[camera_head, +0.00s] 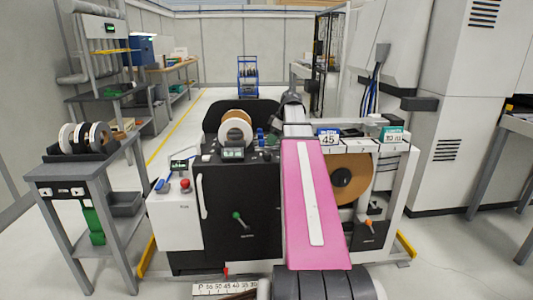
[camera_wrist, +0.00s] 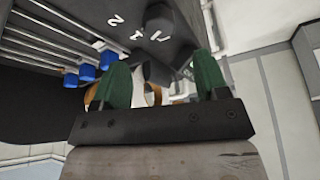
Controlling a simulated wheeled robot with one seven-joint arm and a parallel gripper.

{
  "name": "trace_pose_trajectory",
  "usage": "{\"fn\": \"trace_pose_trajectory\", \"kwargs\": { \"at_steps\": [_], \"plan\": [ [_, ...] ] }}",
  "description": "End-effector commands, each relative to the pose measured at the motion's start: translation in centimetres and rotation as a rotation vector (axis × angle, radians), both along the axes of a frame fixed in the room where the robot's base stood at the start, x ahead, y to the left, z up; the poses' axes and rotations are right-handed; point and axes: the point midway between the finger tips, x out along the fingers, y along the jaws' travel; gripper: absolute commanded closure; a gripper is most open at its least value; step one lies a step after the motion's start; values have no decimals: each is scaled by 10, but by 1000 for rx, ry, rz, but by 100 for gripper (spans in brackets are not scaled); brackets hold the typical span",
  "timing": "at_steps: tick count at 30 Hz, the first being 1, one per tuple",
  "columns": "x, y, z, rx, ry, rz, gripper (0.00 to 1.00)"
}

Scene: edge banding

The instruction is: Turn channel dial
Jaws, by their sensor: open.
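The dark machine panel with white numerals (camera_wrist: 135,32) fills the top of the wrist view. A dark faceted knob, which looks like the channel dial (camera_wrist: 160,20), stands out among the numerals. My gripper (camera_wrist: 165,75) is open, with two green fingers pointing toward the panel. The dial lies beyond the fingertips in the picture; a dark block also shows between the fingers, and I cannot tell whether it is part of the dial. In the head view my gripper (camera_head: 275,128) is small, over the machine top, and my arm partly hides the panel there.
Blue-ended rods (camera_wrist: 88,73) sit left of the fingers in the wrist view. In the head view, a tape roll (camera_head: 235,130) and small display (camera_head: 232,154) stand left of my gripper. A red button (camera_head: 185,184) is further left; a 45 sign (camera_head: 328,138) is right.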

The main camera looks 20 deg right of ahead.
Motion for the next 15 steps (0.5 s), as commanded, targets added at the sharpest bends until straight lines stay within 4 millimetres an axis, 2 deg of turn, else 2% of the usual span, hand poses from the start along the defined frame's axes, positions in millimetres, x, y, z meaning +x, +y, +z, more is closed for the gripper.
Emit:
{"fn": "trace_pose_trajectory", "kwargs": {
  "at_steps": [6, 15],
  "plan": [
    [9, 12, -35, 1, 2, 0, 32],
    [17, 21, -66, 0, 1, -2, 32]
  ]
}}
